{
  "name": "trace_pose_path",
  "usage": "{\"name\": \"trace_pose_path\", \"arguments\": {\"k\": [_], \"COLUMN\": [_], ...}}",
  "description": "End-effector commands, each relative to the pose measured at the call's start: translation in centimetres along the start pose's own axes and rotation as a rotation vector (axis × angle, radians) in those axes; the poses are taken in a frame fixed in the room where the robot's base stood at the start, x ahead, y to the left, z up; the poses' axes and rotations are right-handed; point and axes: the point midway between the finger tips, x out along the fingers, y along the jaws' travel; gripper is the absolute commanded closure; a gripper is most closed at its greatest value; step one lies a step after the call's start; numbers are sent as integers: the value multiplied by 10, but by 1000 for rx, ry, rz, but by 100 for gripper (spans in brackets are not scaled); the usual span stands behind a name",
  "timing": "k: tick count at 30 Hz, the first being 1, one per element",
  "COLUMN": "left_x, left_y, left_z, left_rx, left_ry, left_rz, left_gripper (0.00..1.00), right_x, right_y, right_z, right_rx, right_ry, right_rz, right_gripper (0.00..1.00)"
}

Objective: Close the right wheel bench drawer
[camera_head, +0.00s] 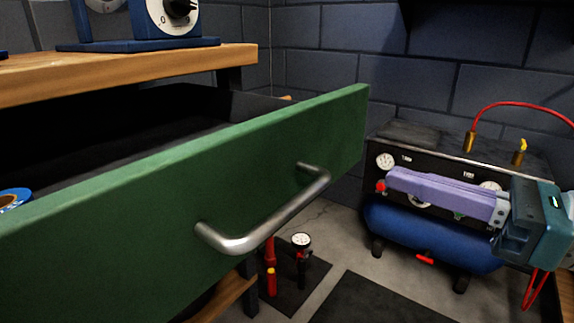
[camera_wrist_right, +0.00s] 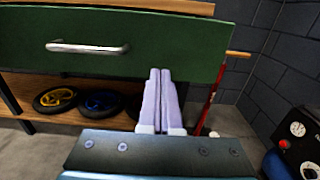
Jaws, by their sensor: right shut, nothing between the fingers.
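The green drawer (camera_head: 130,215) stands pulled out of the wooden bench in the head view, its dark inside showing behind the front panel. Its metal handle (camera_head: 270,220) is on the front face. The drawer front (camera_wrist_right: 190,50) and handle (camera_wrist_right: 88,48) also show in the right wrist view. My right gripper (camera_head: 392,180) is shut and empty, with lilac fingers, to the right of the handle in the head view. In the right wrist view its fingertips (camera_wrist_right: 160,74) point at the lower right part of the drawer front. Whether they touch it I cannot tell. My left gripper is not in view.
A blue air compressor (camera_head: 430,240) with gauges and a red hose stands on the floor at the right, behind my right gripper. A red pump (camera_head: 270,254) stands below the drawer. Wheels (camera_wrist_right: 55,98) lie on the bench's lower shelf. A block wall is behind.

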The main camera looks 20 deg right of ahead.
Motion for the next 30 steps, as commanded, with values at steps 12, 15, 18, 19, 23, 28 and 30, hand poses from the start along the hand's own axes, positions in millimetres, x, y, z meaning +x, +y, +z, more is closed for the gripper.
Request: {"name": "trace_pose_path", "arguments": {"k": [12, 15, 18, 19, 23, 28, 30], "left_x": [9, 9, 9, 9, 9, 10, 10], "left_y": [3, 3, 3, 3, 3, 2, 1], "left_z": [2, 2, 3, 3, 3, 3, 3], "left_rx": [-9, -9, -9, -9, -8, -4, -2], "left_ry": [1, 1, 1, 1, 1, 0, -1], "left_rz": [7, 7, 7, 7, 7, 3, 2], "left_gripper": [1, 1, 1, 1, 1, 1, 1], "right_x": [65, 70, 72, 72, 72, 72, 73], "right_y": [-1, 0, 0, 0, 0, 0, 0], "right_z": [0, 0, 0, 0, 0, 0, 0], "right_rx": [0, 1, 2, 2, 3, 2, 2], "right_ry": [-1, -1, 0, 0, 1, 0, 0], "right_rz": [-2, -1, -2, -2, -2, -2, -2], "right_gripper": [100, 100, 100, 100, 100, 100, 100]}}
